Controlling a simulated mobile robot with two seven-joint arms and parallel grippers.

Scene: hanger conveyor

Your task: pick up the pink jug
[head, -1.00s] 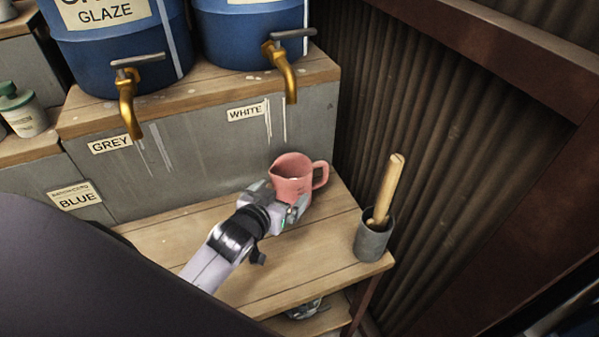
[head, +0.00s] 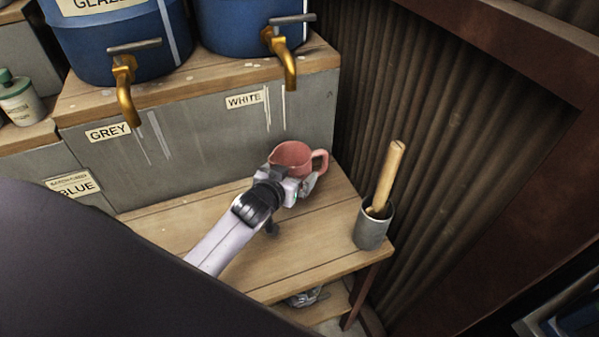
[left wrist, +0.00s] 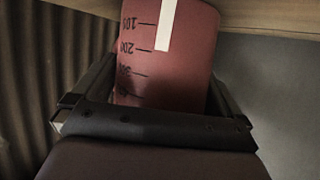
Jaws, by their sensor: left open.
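The pink jug (head: 291,155) stands upright at the back of the wooden table, its handle to the right. My left gripper (head: 287,179) is at the near side of the jug and hides its lower front. In the left wrist view the jug (left wrist: 165,65), with black measuring marks and a pale strip, sits between the two spread fingers (left wrist: 163,85). The jaws are open, and I cannot tell whether either finger touches the jug. My right gripper is not in view.
A grey cup (head: 372,228) holding a wooden tool (head: 388,175) stands at the table's right corner. Blue drums with brass taps (head: 123,90) stand on the ledge behind. A corrugated wall (head: 420,110) is to the right. The table's front (head: 310,250) is clear.

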